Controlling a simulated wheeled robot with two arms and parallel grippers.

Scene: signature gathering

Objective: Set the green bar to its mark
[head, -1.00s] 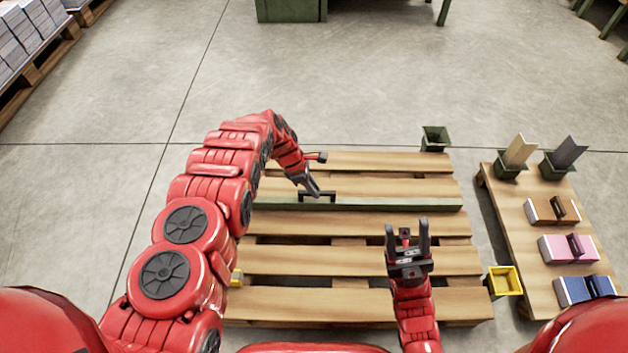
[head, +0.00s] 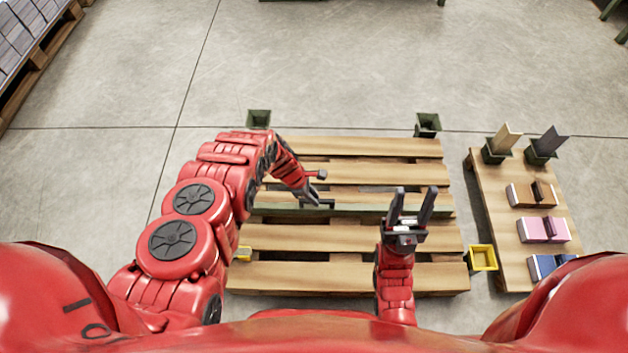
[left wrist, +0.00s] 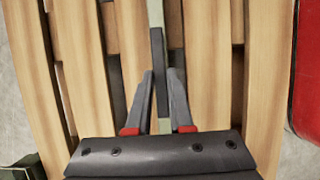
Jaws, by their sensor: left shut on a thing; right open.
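The green bar (head: 385,211) is a long, thin, dark green strip running left to right across the middle of the slatted wooden pallet (head: 350,275). I cannot tell whether it touches the slats. It also shows end-on to the gripper in the left wrist view (left wrist: 155,14). My left gripper (head: 314,201) is shut on the bar's black handle, left of the pallet's middle; its fingers flank the handle in the left wrist view (left wrist: 160,88). My right gripper (head: 412,194) is open and empty, over the pallet's right part. I cannot make out the bar's mark.
Dark green bins (head: 428,124) and (head: 259,118) stand at the pallet's far corners. A yellow bin (head: 482,258) stands at its right. A side pallet (head: 497,197) holds brown, pink and blue blocks. Stacked paper (head: 28,37) is at far left.

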